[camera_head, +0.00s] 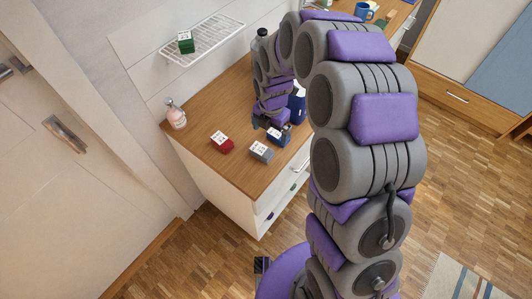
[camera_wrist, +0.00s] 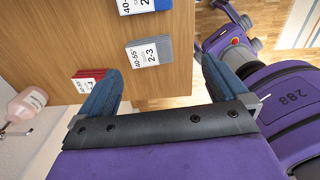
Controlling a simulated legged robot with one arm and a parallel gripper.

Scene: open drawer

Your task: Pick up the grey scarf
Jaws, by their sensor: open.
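The grey scarf (camera_head: 261,152) is a small folded block with a white label, lying on the wooden top of a dresser near its front edge. In the wrist view the grey scarf (camera_wrist: 150,52) shows its label marked 2-3, between and beyond my two fingers in the picture. My gripper (camera_head: 272,124) is over the dresser top, close behind the blue folded item in the head view. In the wrist view my gripper (camera_wrist: 158,66) has its fingers spread wide with nothing between them. It is apart from the scarf.
A red folded item (camera_head: 221,142) lies left of the scarf and a blue one (camera_head: 279,136) lies right. A pink bottle (camera_head: 175,114) stands at the dresser's left corner. A white wire shelf (camera_head: 210,38) holds a green item (camera_head: 185,42). Bare wood (camera_head: 215,110) lies behind the red item.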

